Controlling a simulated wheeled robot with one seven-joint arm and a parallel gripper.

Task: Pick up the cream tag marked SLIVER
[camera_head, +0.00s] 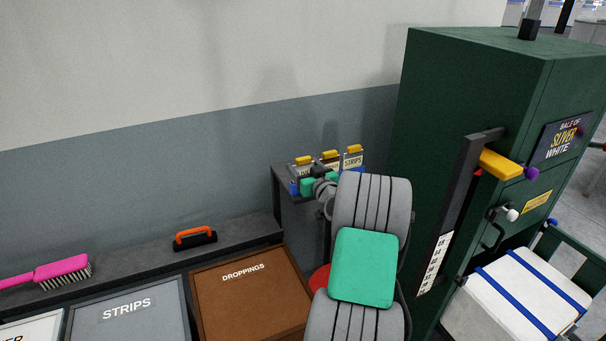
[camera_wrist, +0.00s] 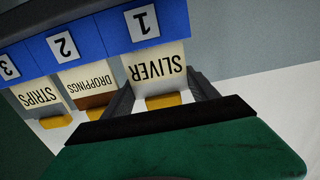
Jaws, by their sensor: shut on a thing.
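The cream tag marked SLIVER (camera_wrist: 155,66) shows upside down in the wrist view, with a yellow tab (camera_wrist: 163,100) at its top. It stands in the blue rack (camera_wrist: 85,44) at the slot numbered 1. My gripper (camera_wrist: 163,88) is shut on this tag, with one dark finger on each side. In the head view my gripper (camera_head: 312,184) is at the rack's left end and partly hides the tags there. The DROPPINGS tag (camera_wrist: 87,78) and STRIPS tag (camera_wrist: 39,95) stand in slots 2 and 3.
The rack is on a small dark shelf (camera_head: 281,182) by the wall. A tall green machine (camera_head: 430,130) stands close on the right. Below left, a ledge (camera_head: 130,262) carries a pink brush (camera_head: 48,271) and an orange-handled brush (camera_head: 195,238), above the DROPPINGS bin (camera_head: 250,300) and STRIPS bin (camera_head: 130,325).

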